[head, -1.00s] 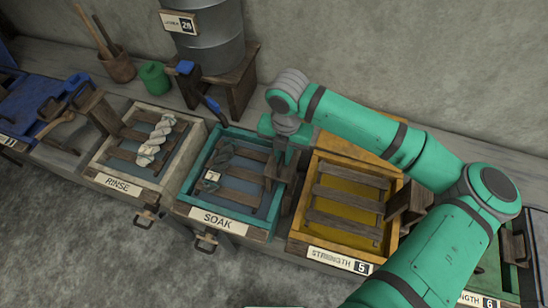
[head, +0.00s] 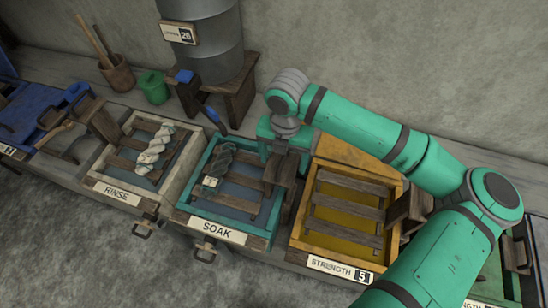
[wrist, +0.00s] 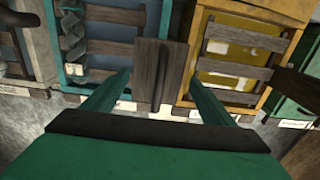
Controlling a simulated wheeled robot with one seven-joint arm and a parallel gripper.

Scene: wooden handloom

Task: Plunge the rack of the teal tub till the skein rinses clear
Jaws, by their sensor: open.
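The teal tub (head: 190,193) carries a SOAK label and holds a slatted wooden rack (head: 240,183) over grey-blue water. A dark grey-green twisted skein (head: 220,160) with a small pale tag lies on the rack's left side; it also shows in the wrist view (wrist: 73,32). A dark upright wooden handle (wrist: 158,62) stands at the rack's right edge. My gripper (wrist: 160,78) is open, its fingers apart on either side of the handle in the wrist view. I cannot tell whether they touch it. The head view shows my gripper (head: 283,148) at the handle's top.
A yellow tub (head: 300,238) marked STRENGTH stands close on the right. The cream RINSE tub (head: 95,165), left, holds a pale skein (head: 155,148) on its rack. Behind are a metal drum (head: 215,45), a blue-handled lever (head: 212,115) and a green pot (head: 153,87).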

